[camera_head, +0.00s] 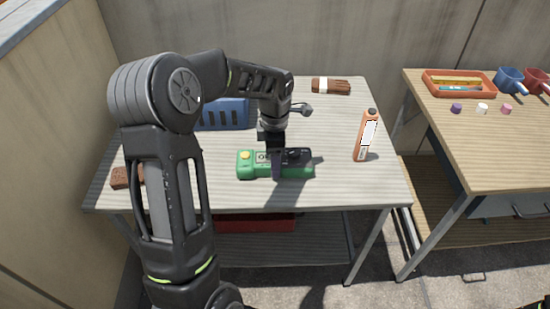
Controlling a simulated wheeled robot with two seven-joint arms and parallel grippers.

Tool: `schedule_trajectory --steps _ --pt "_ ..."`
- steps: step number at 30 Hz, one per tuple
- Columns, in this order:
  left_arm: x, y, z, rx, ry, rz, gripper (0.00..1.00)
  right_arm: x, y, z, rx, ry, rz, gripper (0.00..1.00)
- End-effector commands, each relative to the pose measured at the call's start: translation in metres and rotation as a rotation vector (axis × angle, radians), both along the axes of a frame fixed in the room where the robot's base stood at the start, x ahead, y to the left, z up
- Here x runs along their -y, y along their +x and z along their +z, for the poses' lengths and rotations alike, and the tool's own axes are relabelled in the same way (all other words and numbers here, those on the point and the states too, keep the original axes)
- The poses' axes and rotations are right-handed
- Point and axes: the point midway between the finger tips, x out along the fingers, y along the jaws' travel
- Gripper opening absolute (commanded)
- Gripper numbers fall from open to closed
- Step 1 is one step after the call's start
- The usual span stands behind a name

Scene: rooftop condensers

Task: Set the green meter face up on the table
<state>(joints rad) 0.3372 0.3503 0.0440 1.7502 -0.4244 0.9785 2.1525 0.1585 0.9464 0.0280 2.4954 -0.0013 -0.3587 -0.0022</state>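The green meter (249,172) lies flat and lengthwise near the front middle of the left table (345,185). A yellow knob shows at its left end and a dark part at its right; which face is up is hard to tell. My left gripper (277,162) points down over the meter's middle, with a dark finger in front of its near side. The far finger is hidden, so I cannot tell whether the gripper is shut on it. My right gripper is not in view.
A blue bin (222,115) and a brown bundle (331,87) are behind, and a brown block (122,178) is at the left. A second table (500,150) holds an orange tray (460,94) and cups.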

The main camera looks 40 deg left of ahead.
Motion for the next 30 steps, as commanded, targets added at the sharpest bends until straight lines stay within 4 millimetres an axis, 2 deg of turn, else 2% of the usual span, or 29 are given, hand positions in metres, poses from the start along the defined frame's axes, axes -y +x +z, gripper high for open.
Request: schedule_trajectory --steps 6,17,23,30 --pt "0.0 0.0 0.0 0.0 0.0 0.0 0.82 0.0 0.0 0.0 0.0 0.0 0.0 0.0" --pt "0.0 0.0 0.006 0.001 0.001 0.0 0.82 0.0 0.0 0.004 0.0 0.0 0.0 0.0" --pt "0.0 0.001 0.032 0.005 0.002 0.0 0.82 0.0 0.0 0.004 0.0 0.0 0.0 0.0" --pt "0.0 0.001 0.083 0.005 0.001 0.0 0.82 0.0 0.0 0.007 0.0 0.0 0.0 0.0"
